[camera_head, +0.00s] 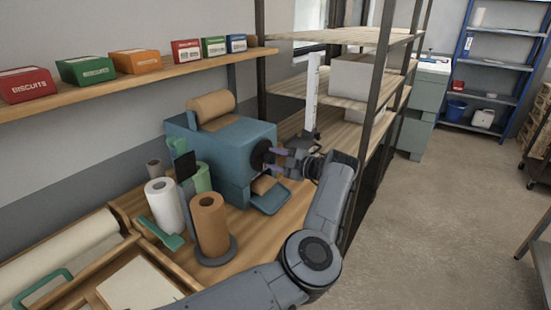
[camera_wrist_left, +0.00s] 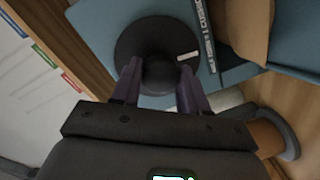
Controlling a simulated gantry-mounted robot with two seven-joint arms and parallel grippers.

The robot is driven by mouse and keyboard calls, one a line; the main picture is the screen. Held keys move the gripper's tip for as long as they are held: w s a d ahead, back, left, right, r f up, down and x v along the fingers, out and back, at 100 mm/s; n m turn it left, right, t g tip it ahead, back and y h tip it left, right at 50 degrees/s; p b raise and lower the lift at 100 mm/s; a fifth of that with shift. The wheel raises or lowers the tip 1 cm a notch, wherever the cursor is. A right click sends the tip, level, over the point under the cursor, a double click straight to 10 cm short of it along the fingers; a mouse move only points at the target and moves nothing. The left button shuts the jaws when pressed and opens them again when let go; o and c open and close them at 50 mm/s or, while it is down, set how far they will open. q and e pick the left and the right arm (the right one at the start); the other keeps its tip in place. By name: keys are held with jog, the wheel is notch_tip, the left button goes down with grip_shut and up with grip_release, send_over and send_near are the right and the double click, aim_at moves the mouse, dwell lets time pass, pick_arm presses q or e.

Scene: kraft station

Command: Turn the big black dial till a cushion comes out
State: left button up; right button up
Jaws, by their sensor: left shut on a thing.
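The big black dial (camera_head: 259,154) is on the front face of the teal machine (camera_head: 214,148). In the left wrist view the dial (camera_wrist_left: 128,42) is a round black disc with a raised central knob and a small pale label. My left gripper (camera_head: 279,159) reaches it from the right. In the left wrist view its purple fingers (camera_wrist_left: 160,82) are shut on the knob, one on each side. Brown kraft paper (camera_head: 263,185) shows in the outlet below the dial, above a teal chute (camera_head: 270,201). My right gripper is not in view.
A kraft roll (camera_head: 212,105) sits on top of the machine. A white roll (camera_head: 164,204) and a brown roll (camera_head: 209,222) stand upright on the bench to its left. Wooden shelving (camera_head: 340,93) rises behind my left arm. Biscuit boxes line a wall shelf.

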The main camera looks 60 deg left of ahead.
pick_arm(q)
jog(key=shift+m, duration=1)
jog(key=o, duration=1.1)
jog(key=shift+c, duration=0.2)
jog(key=v, duration=1.1)
jog(key=shift+w+a, duration=0.15)
